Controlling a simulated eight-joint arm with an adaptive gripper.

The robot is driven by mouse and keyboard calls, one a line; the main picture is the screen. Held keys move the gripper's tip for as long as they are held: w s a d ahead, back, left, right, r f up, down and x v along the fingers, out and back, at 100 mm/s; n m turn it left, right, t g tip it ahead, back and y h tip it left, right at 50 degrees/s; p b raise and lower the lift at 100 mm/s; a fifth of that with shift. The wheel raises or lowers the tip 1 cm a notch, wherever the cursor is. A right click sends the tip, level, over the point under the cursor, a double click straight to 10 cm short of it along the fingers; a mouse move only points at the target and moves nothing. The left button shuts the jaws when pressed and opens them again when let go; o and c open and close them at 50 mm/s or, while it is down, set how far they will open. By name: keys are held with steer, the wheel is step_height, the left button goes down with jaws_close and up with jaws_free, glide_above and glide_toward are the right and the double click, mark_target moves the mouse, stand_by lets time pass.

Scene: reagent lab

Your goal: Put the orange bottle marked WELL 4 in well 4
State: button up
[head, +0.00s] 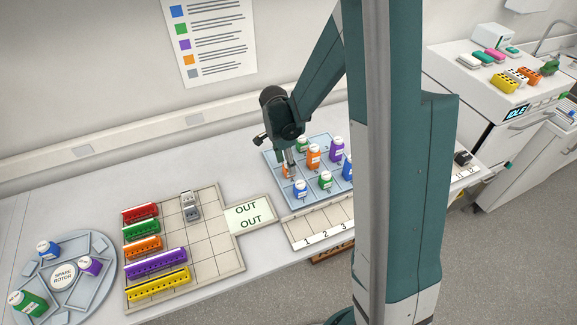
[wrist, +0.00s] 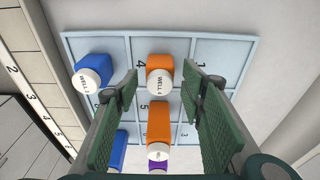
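Two orange bottles stand in the blue numbered tray (wrist: 220,46). The farther orange bottle (wrist: 164,89) lies between my fingers in the wrist view; its cap reads WELL, but the number is too small to tell. The second orange bottle (wrist: 160,122) is nearer my wrist, its cap number also unclear. In the head view one orange bottle (head: 314,156) stands mid-tray, and another (head: 286,171) is partly hidden by my gripper (head: 291,168). My gripper is open around the farther bottle, with gaps showing on both sides. A 4 is printed on the tray beside that bottle.
A blue bottle (wrist: 92,75) stands left of my fingers. Green (head: 325,181) and purple (head: 337,149) bottles share the tray. A strip marked 1 2 3 (head: 318,226) borders it. Left are a rack board (head: 208,262) and a spare rotor (head: 63,276). My column hides the tray's right side.

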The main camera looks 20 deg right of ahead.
mark_target(285, 164)
steer(key=shift+a+r, duration=0.2)
steer(key=shift+r, duration=1.25)
steer(key=shift+a+r, duration=0.25)
steer(key=shift+r, duration=1.25)
steer(key=shift+a+r, duration=0.2)
steer(key=shift+r, duration=1.25)
steer(key=shift+r, duration=0.1)
steer(key=s+a+r+n+t, duration=0.3)
steer(key=s+r+n, duration=0.5)
steer(key=r, duration=0.4)
steer(key=s+a+r+n+t+y, duration=0.1)
steer(key=s+a+r+n+t, duration=0.1)
steer(key=s+n, duration=0.3)
steer(key=s+a+r+n+t, duration=0.1)
steer(key=s+n, duration=0.4)
steer(key=s, duration=0.6)
step_height(285, 164, up, 2)
steer(key=shift+a+r+t+y, duration=0.25)
steer(key=shift+a+t+y, duration=0.15)
steer(key=shift+t, duration=0.2)
